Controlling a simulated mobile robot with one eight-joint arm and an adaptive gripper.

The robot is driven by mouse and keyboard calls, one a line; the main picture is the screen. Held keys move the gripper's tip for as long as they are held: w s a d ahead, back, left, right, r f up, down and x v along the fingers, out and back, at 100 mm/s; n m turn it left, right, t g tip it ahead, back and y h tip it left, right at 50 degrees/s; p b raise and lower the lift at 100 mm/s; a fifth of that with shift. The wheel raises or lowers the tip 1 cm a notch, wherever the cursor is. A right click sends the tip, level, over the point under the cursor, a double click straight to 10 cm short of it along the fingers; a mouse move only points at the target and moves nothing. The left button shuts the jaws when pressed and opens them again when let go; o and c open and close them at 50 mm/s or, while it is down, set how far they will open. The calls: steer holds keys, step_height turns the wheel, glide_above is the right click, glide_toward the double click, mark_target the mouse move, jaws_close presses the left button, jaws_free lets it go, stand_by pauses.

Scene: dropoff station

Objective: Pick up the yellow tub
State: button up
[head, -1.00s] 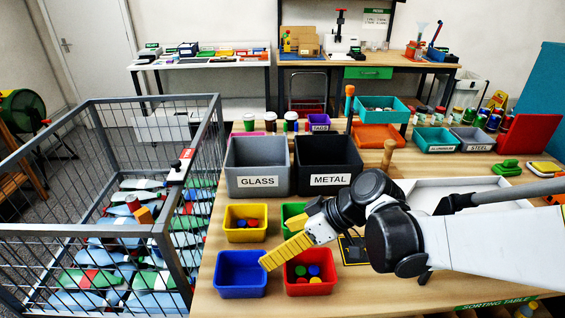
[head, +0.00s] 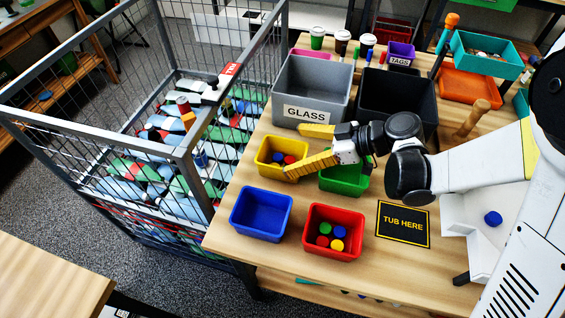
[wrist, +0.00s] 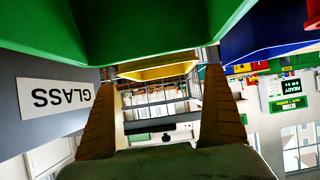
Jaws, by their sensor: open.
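The yellow tub (head: 266,168) stands on the table in front of the grey GLASS bin and holds blue and red caps. In the wrist view the yellow tub (wrist: 158,71) lies ahead, between my two fingers. My gripper (head: 294,151) is open and empty, with its fingers pointing left. In the head view one yellow finger is on the far side of the tub and the other overlaps its near right part. I cannot tell whether either finger touches the tub.
The green tub (head: 345,185) sits under my gripper, close in the wrist view. The blue tub (head: 262,212) and the red tub (head: 333,250) with caps stand nearer. The GLASS bin (head: 312,85) is behind. A TUB HERE mat (head: 403,224) lies bare. A wire cage (head: 180,140) borders the left.

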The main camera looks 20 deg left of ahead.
mark_target(282, 166)
steer(key=b+x, duration=0.1)
steer(key=x, duration=0.3)
steer(key=shift+s+f+b, duration=0.15)
steer(key=shift+f+b, duration=0.15)
steer(key=shift+b, duration=0.05)
steer(key=shift+r, duration=0.1)
steer(key=shift+c, duration=0.7)
steer(key=c, duration=0.9)
steer(key=shift+r, duration=0.1)
